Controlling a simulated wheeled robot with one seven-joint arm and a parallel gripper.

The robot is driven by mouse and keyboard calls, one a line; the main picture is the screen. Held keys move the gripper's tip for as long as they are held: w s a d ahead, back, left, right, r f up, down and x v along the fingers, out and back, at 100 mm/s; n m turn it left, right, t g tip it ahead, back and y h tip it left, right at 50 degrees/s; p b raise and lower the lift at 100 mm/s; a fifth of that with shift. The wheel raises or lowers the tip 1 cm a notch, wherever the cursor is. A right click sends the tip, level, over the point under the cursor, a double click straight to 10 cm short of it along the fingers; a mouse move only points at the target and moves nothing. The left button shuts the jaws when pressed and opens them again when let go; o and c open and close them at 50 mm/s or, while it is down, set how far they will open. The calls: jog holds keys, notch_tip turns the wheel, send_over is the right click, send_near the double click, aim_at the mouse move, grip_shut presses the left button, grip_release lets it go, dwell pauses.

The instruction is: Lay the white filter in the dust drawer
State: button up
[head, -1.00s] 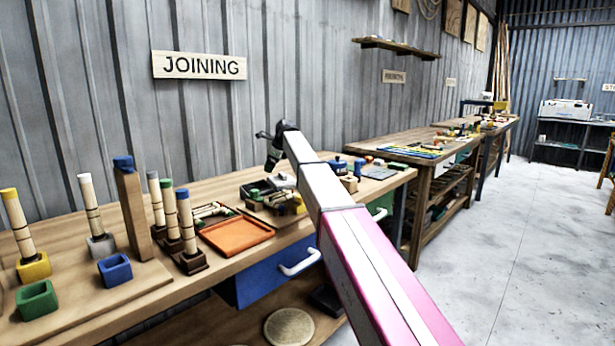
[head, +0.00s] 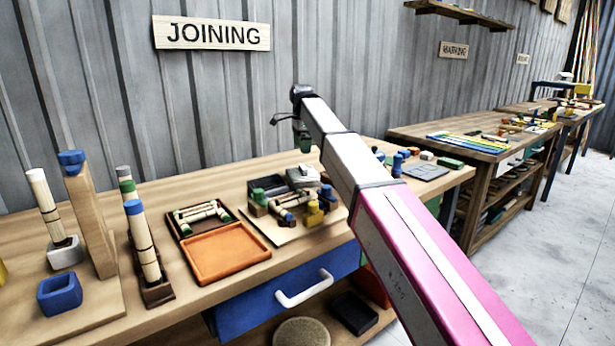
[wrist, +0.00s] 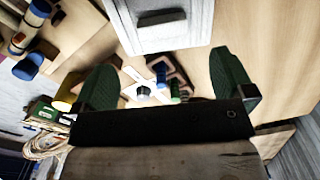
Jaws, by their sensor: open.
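My gripper (head: 303,141) is above the joining bench, over the back of a board crowded with small parts; nothing is clearly held. In the wrist view its two green fingers (wrist: 165,82) stand wide apart. A white-grey box with a dark recess (wrist: 160,42) lies beyond them. A small white piece (wrist: 138,84) shows between the fingers, among blue and green parts; I cannot tell whether it is the filter. A dark grey open tray (head: 267,186) and a light grey block (head: 303,174) sit on the board. I cannot tell which thing is the dust drawer.
An orange tray (head: 227,252) lies left of the board. A blue bench drawer (head: 245,314) with a white handle (head: 304,288) is at the front. Upright cane posts (head: 145,240) and a blue cup (head: 59,293) stand at left. Another bench (head: 470,150) stands at right.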

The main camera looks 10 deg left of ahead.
aim_at(303, 166)
jog(key=f, duration=0.9)
jog(key=shift+w+d+f, duration=0.1)
jog(key=shift+w+f, duration=0.05)
jog(key=shift+w, duration=0.05)
jog(key=c, duration=1)
jog(key=shift+c, duration=0.2)
jog(key=shift+r, duration=0.2)
